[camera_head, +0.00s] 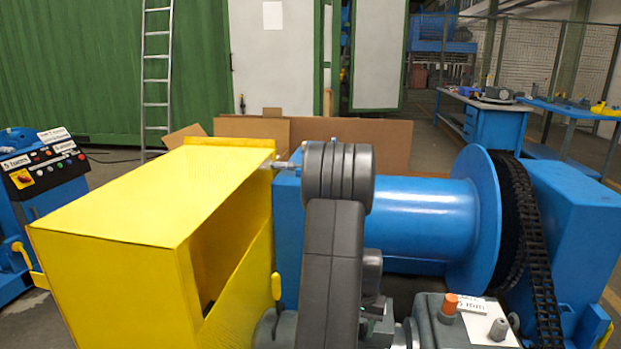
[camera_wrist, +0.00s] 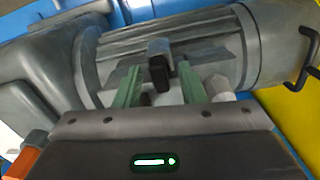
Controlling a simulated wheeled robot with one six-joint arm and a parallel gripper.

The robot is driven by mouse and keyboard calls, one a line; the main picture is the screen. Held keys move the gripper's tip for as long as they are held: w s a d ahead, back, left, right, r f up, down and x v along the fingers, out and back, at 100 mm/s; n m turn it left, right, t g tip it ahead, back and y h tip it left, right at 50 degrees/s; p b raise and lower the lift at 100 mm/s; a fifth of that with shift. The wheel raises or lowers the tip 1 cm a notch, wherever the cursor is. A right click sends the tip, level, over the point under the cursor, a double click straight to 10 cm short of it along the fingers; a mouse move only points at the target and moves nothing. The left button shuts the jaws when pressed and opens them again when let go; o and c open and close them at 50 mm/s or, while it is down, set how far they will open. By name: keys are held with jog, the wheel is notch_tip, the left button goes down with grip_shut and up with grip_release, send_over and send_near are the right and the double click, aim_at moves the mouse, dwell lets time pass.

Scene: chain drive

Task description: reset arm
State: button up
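My gripper shows in the wrist view (camera_wrist: 161,86), with its two green fingers apart. A small dark block (camera_wrist: 159,62) lies between and beyond the fingertips, with a visible gap on each side, so I see nothing gripped. Behind it is a grey ribbed motor-like housing (camera_wrist: 205,45), close to the fingers; I cannot tell whether they touch it. In the head view my dark grey arm stands upright in the middle and bends down in front of the blue machine. It hides most of my gripper there.
A yellow guard box (camera_head: 130,200) stands close on the left of my arm. A blue drum (camera_head: 425,215) with a black chain (camera_head: 535,260) is on the right. A grey box with an orange button (camera_head: 449,303) is at the lower right. A control panel (camera_head: 42,165) stands far left.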

jog(key=m, duration=0.4)
jog(key=shift+w+a+m, duration=0.1)
jog(key=shift+m, duration=0.3)
jog(key=m+b, duration=0.1)
jog(key=m, duration=0.3)
jog(key=shift+w+m, duration=0.1)
jog(key=shift+m, duration=0.3)
